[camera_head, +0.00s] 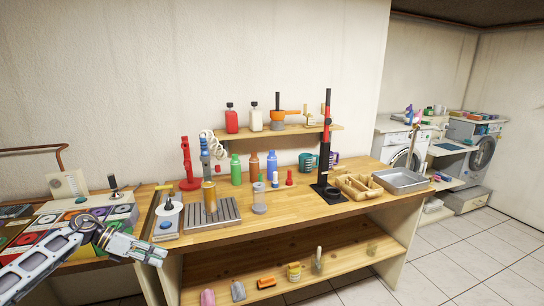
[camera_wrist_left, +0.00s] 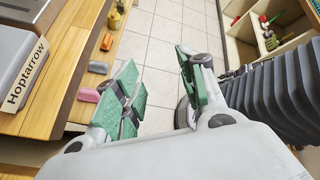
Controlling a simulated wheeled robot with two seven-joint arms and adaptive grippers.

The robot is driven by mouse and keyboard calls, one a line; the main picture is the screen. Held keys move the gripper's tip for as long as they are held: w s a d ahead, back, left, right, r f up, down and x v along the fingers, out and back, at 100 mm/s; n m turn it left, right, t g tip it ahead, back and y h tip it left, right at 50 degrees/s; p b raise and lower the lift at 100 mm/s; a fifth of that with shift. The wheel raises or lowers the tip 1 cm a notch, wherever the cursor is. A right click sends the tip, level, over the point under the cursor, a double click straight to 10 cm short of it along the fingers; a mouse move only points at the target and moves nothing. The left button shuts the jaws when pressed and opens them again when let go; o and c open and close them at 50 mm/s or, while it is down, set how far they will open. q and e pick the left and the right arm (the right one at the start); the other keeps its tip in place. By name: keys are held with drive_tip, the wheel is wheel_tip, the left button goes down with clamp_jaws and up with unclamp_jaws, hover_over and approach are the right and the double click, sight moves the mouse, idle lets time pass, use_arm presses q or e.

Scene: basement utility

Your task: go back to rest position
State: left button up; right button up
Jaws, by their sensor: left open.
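My left arm comes in from the lower left in the head view, its end in front of the wooden bench's left side. My left gripper (camera_wrist_left: 157,80) shows in the left wrist view. Its two green-padded fingers are spread wide apart with nothing between them. Tiled floor lies beyond the fingers, and the bench edge is to their left. My right gripper is in neither view.
The wooden bench (camera_head: 285,215) holds bottles, a metal tray (camera_head: 402,181) and a black-and-red stand (camera_head: 327,150). Its lower shelf (camera_head: 340,268) carries small items. A dark ribbed object (camera_wrist_left: 270,95) stands right of the fingers. Tiled floor (camera_head: 455,260) is clear at right.

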use_arm(q)
drive_tip(key=w+d+f+n+t, duration=0.1)
drive_tip(key=w+f+n+t, duration=0.3)
drive_tip(key=f+n, duration=0.5)
drive_tip(key=w+d+f+n+t, duration=0.1)
drive_tip(key=f+n+t, duration=0.5)
drive_tip(key=f, duration=0.5)
drive_tip(key=s+a+f+n+y, duration=0.1)
drive_tip(key=s+f+n+y, duration=0.5)
drive_tip(key=f, duration=0.5)
drive_tip(key=s+a+f+n+y, duration=0.2)
drive_tip(key=s+f+n, duration=0.3)
drive_tip(key=f+n, duration=0.45)
drive_tip(key=s+d+f+n+g+y, duration=0.25)
drive_tip(key=s+f+n+g, duration=0.35)
drive_tip(key=s+f, duration=1.5)
drive_tip(key=s+d+f+n+g, duration=0.1)
drive_tip(key=s+d+f, duration=0.1)
drive_tip(key=s, duration=0.6)
drive_tip(key=s+d+f+n+g, duration=0.2)
drive_tip(key=s, duration=0.7)
drive_tip(key=s+d+f+n+g, duration=0.2)
drive_tip(key=s, duration=0.6)
drive_tip(key=shift+s+d+y, duration=0.2)
drive_tip(key=shift+s+y, duration=0.1)
drive_tip(key=shift+y, duration=0.05)
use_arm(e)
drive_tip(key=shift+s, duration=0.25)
